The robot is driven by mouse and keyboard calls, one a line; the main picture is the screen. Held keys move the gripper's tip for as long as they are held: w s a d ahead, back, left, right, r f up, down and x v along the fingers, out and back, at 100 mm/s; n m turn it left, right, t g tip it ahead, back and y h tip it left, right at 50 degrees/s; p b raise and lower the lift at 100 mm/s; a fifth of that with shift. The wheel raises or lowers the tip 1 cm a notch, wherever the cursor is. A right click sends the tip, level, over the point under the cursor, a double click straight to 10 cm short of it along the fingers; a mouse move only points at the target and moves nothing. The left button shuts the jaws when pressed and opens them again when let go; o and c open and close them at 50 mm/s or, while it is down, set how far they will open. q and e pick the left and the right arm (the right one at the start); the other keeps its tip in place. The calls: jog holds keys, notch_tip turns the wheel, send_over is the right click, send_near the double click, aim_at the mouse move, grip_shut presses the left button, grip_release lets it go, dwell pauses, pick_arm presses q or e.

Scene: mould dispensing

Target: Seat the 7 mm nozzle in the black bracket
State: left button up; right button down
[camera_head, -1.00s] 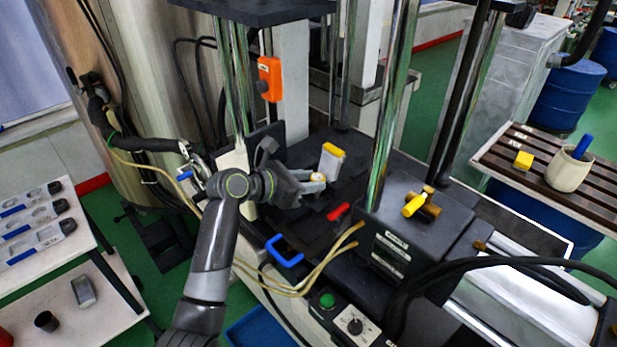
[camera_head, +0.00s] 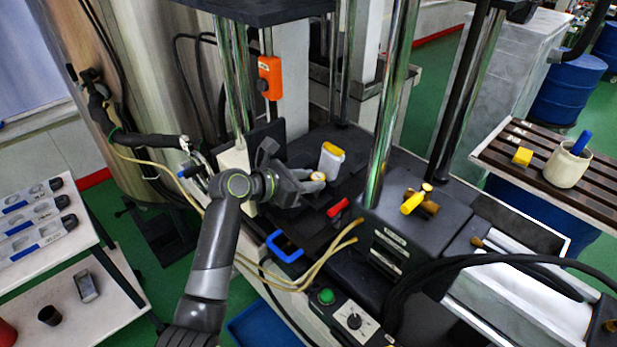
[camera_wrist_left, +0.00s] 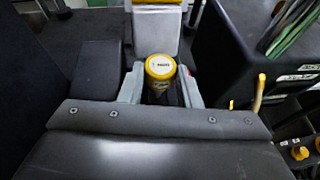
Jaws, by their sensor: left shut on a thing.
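My left gripper (camera_head: 308,184) is over the black machine bed and shut on a short round piece with a yellow rim (camera_head: 318,177). In the left wrist view the gripper (camera_wrist_left: 160,90) has its two grey fingers on either side of this piece (camera_wrist_left: 160,66), which has a pale, labelled top and stands about upright. I take it to be the nozzle; the 7 mm size is not readable. Its lower end is hidden between the fingers. I cannot pick out the black bracket for certain against the dark bed. My right gripper is not in view.
A white block with a yellow top (camera_head: 331,160) stands just beyond the gripper. A red-handled item (camera_head: 338,208) and a blue handle (camera_head: 285,246) are nearby. A chrome column (camera_head: 386,110) and a black box (camera_head: 415,230) with hoses stand to the right.

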pick_arm(q)
jog(key=shift+s+f, duration=0.1)
jog(key=shift+f, duration=0.35)
jog(key=o, duration=1)
jog(key=shift+s, duration=0.1)
jog(key=shift+o, duration=0.3)
jog(key=shift+s+d+r, duration=0.1)
jog(key=shift+r, duration=0.05)
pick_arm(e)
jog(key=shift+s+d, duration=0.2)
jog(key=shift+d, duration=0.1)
pick_arm(q)
jog(key=shift+a+r, duration=0.15)
jog(key=shift+a, duration=0.05)
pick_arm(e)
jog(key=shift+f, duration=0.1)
pick_arm(q)
jog(key=b+v, duration=0.1)
jog(key=v, duration=1.6)
jog(key=shift+d+r+b, duration=0.15)
jog(key=shift+r+b, duration=0.05)
jog(key=shift+b, duration=0.1)
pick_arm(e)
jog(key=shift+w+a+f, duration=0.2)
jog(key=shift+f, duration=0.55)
